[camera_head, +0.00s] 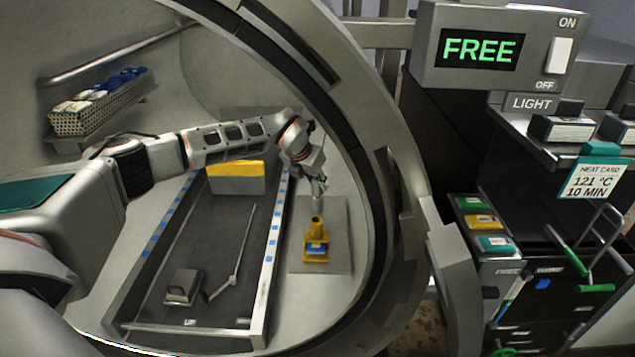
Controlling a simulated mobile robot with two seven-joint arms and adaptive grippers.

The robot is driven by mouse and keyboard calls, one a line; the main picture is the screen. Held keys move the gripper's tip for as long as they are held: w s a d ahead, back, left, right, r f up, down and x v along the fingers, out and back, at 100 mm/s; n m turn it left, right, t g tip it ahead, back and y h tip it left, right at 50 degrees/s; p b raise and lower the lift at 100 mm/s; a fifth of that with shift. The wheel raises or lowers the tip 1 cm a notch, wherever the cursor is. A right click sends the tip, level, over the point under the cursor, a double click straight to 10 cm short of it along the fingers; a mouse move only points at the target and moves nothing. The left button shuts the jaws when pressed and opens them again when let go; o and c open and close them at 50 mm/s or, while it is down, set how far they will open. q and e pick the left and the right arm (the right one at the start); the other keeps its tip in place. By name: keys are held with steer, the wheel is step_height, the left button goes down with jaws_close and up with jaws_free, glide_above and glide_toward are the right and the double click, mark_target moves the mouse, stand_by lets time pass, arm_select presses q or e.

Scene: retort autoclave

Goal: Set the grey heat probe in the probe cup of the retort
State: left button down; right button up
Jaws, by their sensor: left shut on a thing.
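My left gripper (318,185) reaches into the open retort (345,110) from the left and points down. It is shut on the grey heat probe (318,203), a small piece that shows just below the fingers. The yellow probe cup (316,236) stands upright on a grey plate to the right of the track, with a blue patch on its base. The probe is directly above the cup's mouth in the picture. My right gripper is not in view.
The track (220,240) holds a yellow-topped block (236,178), a grey block (184,286) and a thin rod (232,262). A basket of blue and white cans (100,118) sits at upper left. The retort's round rim surrounds the arm. A panel reading FREE (480,50) stands right.

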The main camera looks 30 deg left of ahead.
arm_select(q)
steer(key=shift+f, duration=0.35)
stand_by(0.3)
steer(key=c, duration=1.8)
jaws_free()
steer(key=shift+o, duration=0.2)
steer(key=v, duration=1.2)
